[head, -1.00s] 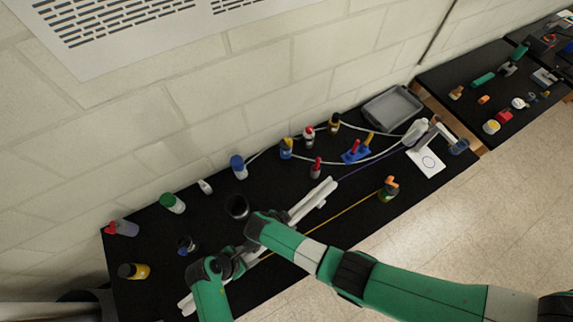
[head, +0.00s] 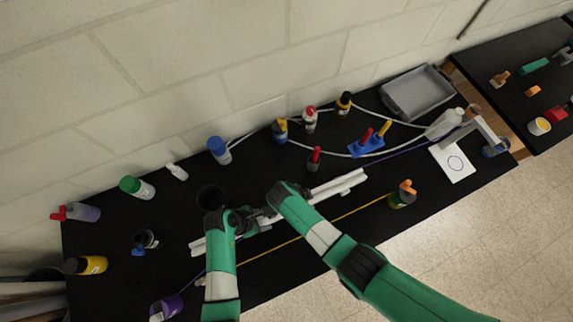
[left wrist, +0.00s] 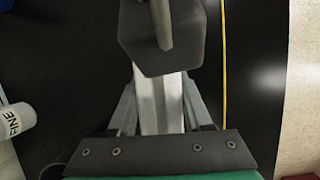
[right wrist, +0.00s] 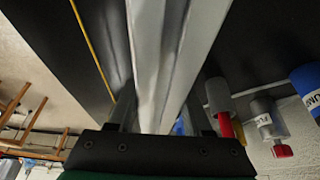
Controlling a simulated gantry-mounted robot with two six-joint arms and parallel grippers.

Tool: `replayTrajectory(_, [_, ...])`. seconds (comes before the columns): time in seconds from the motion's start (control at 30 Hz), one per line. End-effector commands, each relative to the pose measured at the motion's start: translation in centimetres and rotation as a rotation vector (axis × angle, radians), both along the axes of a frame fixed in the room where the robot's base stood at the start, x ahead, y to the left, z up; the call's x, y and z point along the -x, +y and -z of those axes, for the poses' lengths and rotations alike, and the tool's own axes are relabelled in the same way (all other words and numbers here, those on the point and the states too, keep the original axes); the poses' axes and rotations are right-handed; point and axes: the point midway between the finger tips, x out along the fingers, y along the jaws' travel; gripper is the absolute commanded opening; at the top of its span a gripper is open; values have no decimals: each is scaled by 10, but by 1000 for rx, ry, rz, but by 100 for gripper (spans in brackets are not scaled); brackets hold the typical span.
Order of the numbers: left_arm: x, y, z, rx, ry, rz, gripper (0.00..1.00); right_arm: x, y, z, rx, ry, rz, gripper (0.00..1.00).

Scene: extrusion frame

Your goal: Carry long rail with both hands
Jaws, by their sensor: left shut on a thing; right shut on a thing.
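The long rail (head: 338,187) is a pale, grooved bar lying slantwise over the black table, its right end higher in the head view. My left gripper (head: 238,226) is shut on the rail nearer its left end. The left wrist view shows the rail (left wrist: 158,105) between the fingers, partly hidden by a dark block. My right gripper (head: 268,214) is shut on the rail close beside the left one, its fingertips mostly hidden by the arm. The right wrist view shows the rail (right wrist: 170,50) running between its fingers. Clearance above the table is unclear.
A black cup (head: 209,197) stands just behind the rail. An orange-topped bottle (head: 402,195) is to the right. A purple container (head: 166,307) is front left. A grey tray (head: 418,93) is at the back right.

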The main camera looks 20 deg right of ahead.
Motion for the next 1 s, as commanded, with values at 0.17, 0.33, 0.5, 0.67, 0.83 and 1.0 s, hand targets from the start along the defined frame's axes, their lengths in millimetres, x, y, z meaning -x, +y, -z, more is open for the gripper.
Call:
replayTrajectory(0.17, [-1,0,1,0,-2,-1,0,-1,0,1,1,-1,0,0])
replayTrajectory(0.33, [-1,0,1,0,-2,-1,0,0,0,1,1,-1,0,0])
replayTrajectory(0.5, [-1,0,5,0,-2,-1,0,0,0,5,1,-1,0,0])
replayTrajectory(0.67, [-1,0,15,0,-2,-1,0,0,0,14,1,-1,0,0])
replayTrajectory(0.83, [-1,0,29,0,-2,0,0,0,0,29,1,-1,0,0])
replayTrajectory(1.0, [-1,0,43,0,-2,0,0,0,0,43,1,-1,0,0])
